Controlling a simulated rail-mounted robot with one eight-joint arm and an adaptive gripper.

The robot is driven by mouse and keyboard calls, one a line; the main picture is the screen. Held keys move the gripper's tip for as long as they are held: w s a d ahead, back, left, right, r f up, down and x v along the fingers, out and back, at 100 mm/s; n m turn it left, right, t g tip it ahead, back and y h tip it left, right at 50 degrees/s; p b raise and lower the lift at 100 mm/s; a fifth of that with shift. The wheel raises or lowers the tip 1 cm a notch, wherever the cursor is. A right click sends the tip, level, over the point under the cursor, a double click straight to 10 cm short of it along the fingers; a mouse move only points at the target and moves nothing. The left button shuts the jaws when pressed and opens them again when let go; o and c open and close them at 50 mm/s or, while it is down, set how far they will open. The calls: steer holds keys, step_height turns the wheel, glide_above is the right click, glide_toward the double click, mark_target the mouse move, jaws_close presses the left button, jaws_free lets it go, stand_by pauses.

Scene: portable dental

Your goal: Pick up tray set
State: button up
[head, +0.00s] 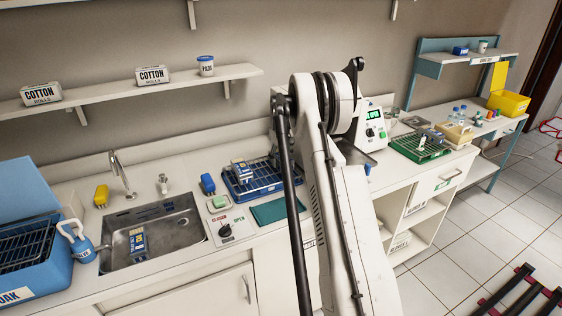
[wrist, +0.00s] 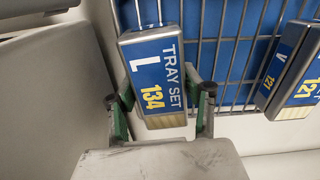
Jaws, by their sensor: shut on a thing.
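A blue tray set (wrist: 155,75) marked "TRAY SET L 134" sits between the two green fingers of my gripper (wrist: 160,98) in the wrist view. The fingers are shut on its sides. It is over or against a wire rack (wrist: 235,40) with blue behind it; I cannot tell whether it still touches the rack. A second tray set (wrist: 293,72) marked 121 lies to the right, apart from the fingers. In the head view my arm hides my gripper. A blue tray set (head: 137,240) lies in the sink, and others (head: 242,172) are at the blue rack (head: 262,190).
The steel sink (head: 180,235) and a blue soak bin (head: 40,275) are at left. A green mat (head: 275,211) lies before the blue rack. A white machine with a display (head: 372,122) and a green rack (head: 420,148) stand right of my arm. A shelf (head: 190,78) hangs above.

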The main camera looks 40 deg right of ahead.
mark_target(280, 156)
steer(key=shift+r, duration=0.2)
steer(key=shift+r, duration=0.2)
steer(key=r, duration=0.3)
steer(key=shift+a+r+b, duration=0.3)
steer(key=shift+r+b, duration=0.05)
steer(key=shift+b, duration=0.05)
steer(key=a+r+b, duration=0.1)
steer(key=a+r, duration=0.5)
steer(key=a, duration=0.5)
steer(key=shift+w+r, duration=0.3)
steer(key=shift+w, duration=0.15)
step_height(280, 156, up, 14)
steer(key=p, duration=0.6)
